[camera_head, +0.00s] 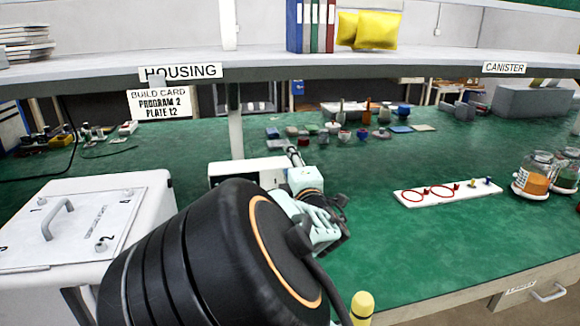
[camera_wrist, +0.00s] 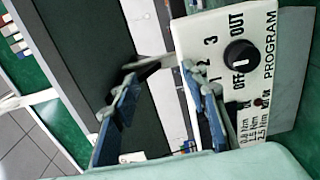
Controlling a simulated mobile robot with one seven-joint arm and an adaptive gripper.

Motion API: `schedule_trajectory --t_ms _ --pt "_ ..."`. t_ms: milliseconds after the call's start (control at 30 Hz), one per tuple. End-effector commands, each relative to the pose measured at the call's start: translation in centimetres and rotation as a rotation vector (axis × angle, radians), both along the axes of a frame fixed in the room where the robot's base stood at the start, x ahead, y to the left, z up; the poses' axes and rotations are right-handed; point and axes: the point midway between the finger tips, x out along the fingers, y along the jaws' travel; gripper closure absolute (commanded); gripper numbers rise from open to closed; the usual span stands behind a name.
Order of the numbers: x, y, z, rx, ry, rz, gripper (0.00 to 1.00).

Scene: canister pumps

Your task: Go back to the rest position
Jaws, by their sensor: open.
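My gripper (camera_head: 334,218) is above the green bench in the head view, past my large black arm link. In the wrist view, the two fingers of my gripper (camera_wrist: 160,74) are apart with nothing held between them. A white control box (camera_wrist: 262,88) with a black knob (camera_wrist: 240,55) shows just beyond the right finger. Its face reads OFF, 1, 2, 3, OUT and PROGRAM. I cannot tell whether the finger touches the box. In the head view a white box (camera_head: 238,166) stands behind my arm and is partly hidden by it.
A white lidded unit (camera_head: 135,215) stands at the left. A white plate with red rings (camera_head: 447,192) and jars (camera_head: 536,173) are at the right. Small parts (camera_head: 335,133) lie at the back under a grey shelf (camera_head: 420,67).

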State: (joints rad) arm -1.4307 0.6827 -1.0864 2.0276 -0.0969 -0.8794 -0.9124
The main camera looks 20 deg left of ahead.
Motion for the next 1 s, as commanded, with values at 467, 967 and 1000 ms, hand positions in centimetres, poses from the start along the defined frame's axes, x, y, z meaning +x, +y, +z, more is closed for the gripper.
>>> schedule_trajectory --t_ms 467,967,1000 --pt "2.7 -9.9 -3.1 0.178 0.266 -0.213 0.59" --pt "-5.6 -28.2 -7.5 0.751 0.929 -0.662 0.59" --pt "-6.8 -29.0 -7.3 0.79 0.966 -0.688 0.59"
